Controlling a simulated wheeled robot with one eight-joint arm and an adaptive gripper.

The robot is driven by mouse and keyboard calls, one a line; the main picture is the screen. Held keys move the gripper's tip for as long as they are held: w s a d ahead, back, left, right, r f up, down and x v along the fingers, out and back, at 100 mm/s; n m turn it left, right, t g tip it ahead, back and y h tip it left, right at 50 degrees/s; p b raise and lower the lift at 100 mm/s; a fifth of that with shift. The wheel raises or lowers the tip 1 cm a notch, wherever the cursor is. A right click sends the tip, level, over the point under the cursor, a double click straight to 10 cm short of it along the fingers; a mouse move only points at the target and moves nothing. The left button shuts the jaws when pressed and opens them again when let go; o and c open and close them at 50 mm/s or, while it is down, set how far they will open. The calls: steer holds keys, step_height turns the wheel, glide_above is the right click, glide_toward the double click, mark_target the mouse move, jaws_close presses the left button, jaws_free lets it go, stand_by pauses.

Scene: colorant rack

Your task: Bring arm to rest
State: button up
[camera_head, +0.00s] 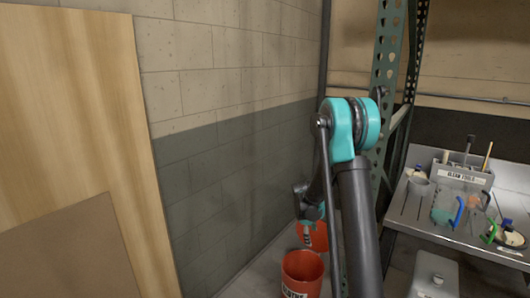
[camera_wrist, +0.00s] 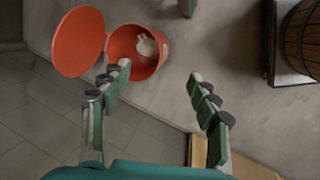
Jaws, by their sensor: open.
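My gripper (camera_wrist: 160,78) shows in the wrist view with its two fingers spread wide apart. It is open and nothing is between the fingers. It points down toward the floor, near an orange bucket (camera_wrist: 154,66) with something whitish inside. In the head view my arm is bent, with its teal joint near the middle of the picture.
A metal table (camera_head: 407,213) with a tool caddy (camera_head: 463,176) and jugs is at right, beside a green rack post (camera_head: 388,70). A wooden panel (camera_head: 75,90) is at left. A barrel (camera_wrist: 304,40) shows in the wrist view.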

steer(key=s+r+m+t+y, duration=0.1)
steer(key=s+r+m, duration=0.2)
steer(key=s+r, duration=0.35)
steer(key=s+r+m, duration=0.3)
steer(key=s+m, duration=0.1)
steer(key=s, duration=0.6)
steer(key=s+m+t+y, duration=0.1)
steer(key=s+m, duration=0.4)
steer(key=s, duration=1)
steer(key=shift+s+a+f+m+y, duration=0.3)
steer(key=shift+a+f+m, duration=0.05)
steer(key=shift+m, duration=0.05)
